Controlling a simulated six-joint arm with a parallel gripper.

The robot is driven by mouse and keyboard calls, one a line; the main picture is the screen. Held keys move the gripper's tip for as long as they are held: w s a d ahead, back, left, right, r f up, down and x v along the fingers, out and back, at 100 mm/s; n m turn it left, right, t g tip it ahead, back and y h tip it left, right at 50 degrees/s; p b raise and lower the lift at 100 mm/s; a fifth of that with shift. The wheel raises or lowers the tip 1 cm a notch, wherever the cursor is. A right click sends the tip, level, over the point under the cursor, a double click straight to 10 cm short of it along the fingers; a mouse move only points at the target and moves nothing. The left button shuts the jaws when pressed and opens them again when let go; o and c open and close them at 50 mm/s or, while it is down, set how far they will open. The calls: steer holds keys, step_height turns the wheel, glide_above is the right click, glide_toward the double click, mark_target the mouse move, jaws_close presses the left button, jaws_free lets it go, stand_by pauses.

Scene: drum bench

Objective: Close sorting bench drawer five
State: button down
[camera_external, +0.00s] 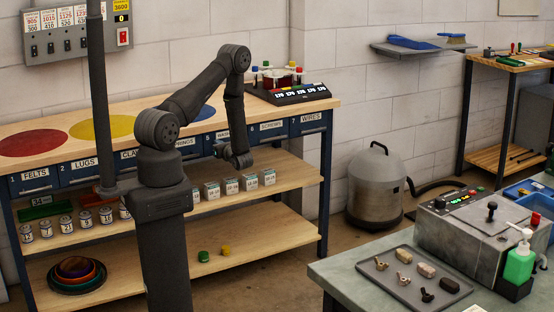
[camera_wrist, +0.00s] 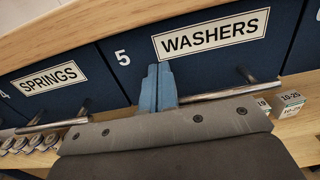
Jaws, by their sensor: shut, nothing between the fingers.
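Drawer five, a dark blue front labelled WASHERS (camera_wrist: 210,36) with a steel bar handle (camera_wrist: 230,92), fills the middle and right of the wrist view. In the external view its front (camera_external: 209,139) is partly hidden behind my forearm. My gripper's blue fingers (camera_wrist: 158,88) are together and empty, in front of the drawer front, just left of the handle. In the external view my gripper (camera_external: 240,161) hangs low before the drawer row. Whether the fingers touch the drawer, and how far it stands out, I cannot tell.
The SPRINGS drawer (camera_wrist: 50,78), with its own bar handle (camera_wrist: 52,122), is to the left. Small labelled boxes (camera_external: 229,187) stand on the shelf below. A grey canister vacuum (camera_external: 377,190) stands on the floor to the right.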

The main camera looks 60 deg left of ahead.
steer(key=shift+a+r, duration=0.1)
steer(key=shift+a, duration=0.3)
steer(key=d, duration=1.4)
steer(key=shift+d, duration=0.4)
steer(key=a, duration=1.3)
steer(key=shift+a, duration=0.35)
steer(key=c, duration=2.2)
jaws_free()
